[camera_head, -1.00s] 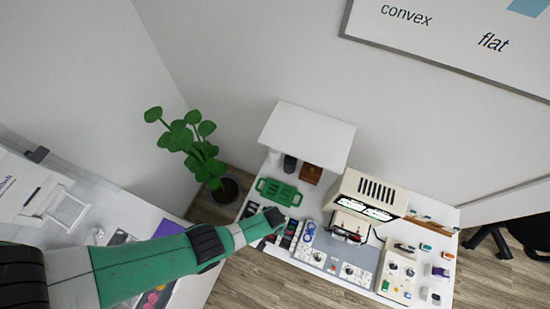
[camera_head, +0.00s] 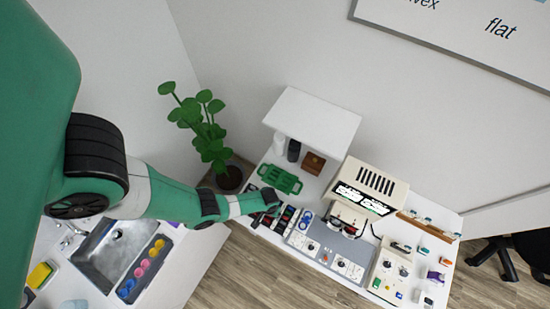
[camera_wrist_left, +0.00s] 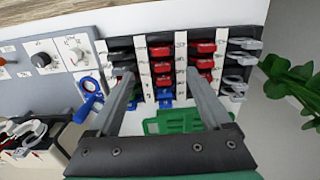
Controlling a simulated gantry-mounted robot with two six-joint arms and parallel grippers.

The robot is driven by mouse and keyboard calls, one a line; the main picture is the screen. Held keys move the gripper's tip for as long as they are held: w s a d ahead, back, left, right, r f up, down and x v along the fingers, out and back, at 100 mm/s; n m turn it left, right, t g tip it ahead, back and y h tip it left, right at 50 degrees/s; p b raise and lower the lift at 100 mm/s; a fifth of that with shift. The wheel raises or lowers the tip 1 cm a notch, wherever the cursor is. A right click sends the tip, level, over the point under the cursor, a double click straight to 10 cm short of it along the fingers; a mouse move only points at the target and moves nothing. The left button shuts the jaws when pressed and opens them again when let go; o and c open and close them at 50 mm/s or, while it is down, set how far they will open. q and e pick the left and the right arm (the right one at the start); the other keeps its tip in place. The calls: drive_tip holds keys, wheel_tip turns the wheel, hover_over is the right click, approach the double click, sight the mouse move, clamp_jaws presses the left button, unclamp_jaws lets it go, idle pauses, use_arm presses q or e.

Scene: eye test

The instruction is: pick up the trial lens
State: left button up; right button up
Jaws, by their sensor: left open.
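A rack of trial lenses (camera_head: 287,214) sits at the left of the workbench, with red, blue and grey handled lenses in rows between white label strips. In the left wrist view the red-handled lenses (camera_wrist_left: 162,67) are in the middle columns and the grey-handled lenses (camera_wrist_left: 236,77) at the right. A separate blue-handled lens (camera_wrist_left: 90,97) lies left of the rack; it also shows in the head view (camera_head: 306,219). My left gripper (camera_wrist_left: 160,74) is open and empty over the rack, its fingers apart in front of the lens columns. I cannot tell which lens is meant.
A green tray (camera_head: 280,178) lies behind the rack. A grey control panel (camera_head: 328,246) and a cream device (camera_head: 376,183) stand to its right. A white shelf (camera_head: 312,121) overhangs the back. A sink (camera_head: 112,250) is on the left counter; a plant (camera_head: 200,130) stands between.

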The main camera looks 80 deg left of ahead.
use_arm(q)
drive_tip(key=shift+f, duration=0.2)
drive_tip(key=f+b, duration=0.5)
drive_tip(key=shift+a+f, duration=0.2)
drive_tip(key=shift+a, duration=0.1)
drive_tip(key=shift+r, duration=0.15)
clamp_jaws()
drive_tip(key=shift+r, duration=0.1)
